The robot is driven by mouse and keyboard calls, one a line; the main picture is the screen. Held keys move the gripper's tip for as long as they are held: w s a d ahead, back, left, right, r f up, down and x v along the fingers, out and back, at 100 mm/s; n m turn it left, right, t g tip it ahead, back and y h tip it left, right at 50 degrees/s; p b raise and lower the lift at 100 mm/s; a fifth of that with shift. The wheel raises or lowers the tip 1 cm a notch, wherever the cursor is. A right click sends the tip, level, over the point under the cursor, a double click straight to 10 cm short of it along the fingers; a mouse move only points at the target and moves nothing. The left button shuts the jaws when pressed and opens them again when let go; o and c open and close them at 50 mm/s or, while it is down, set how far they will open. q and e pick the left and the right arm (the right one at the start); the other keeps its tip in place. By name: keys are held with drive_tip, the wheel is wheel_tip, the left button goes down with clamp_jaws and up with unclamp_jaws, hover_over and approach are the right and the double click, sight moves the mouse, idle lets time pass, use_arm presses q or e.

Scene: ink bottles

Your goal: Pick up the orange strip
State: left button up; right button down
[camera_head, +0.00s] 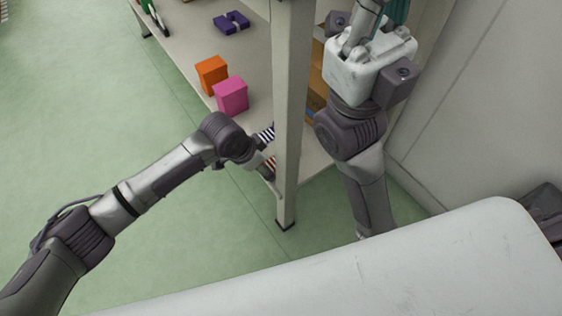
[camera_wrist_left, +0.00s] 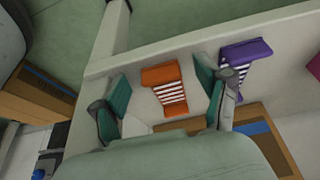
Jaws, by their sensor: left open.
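The orange strip (camera_wrist_left: 162,76), an orange piece with white stripes on its lower part, lies on the pale shelf in the left wrist view. My left gripper (camera_wrist_left: 164,88) is open, with a teal-padded finger on either side of it and gaps between. In the head view a small red-and-white striped part of the strip (camera_head: 270,162) shows beside the shelf post, and my left gripper is mostly hidden there. My right gripper (camera_head: 397,12) is at the top of the head view, cut off by the frame edge; a teal pad shows.
A purple striped piece (camera_wrist_left: 240,60) lies just right of the orange one. Cardboard boxes (camera_wrist_left: 265,130) stand near the gripper. In the head view, an upright shelf post (camera_head: 290,110) stands close to my left wrist. An orange box (camera_head: 212,75) and pink box (camera_head: 231,95) are further along the shelf.

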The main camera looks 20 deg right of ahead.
use_arm(q)
drive_tip(key=c, duration=0.8)
drive_tip(key=shift+c, duration=0.2)
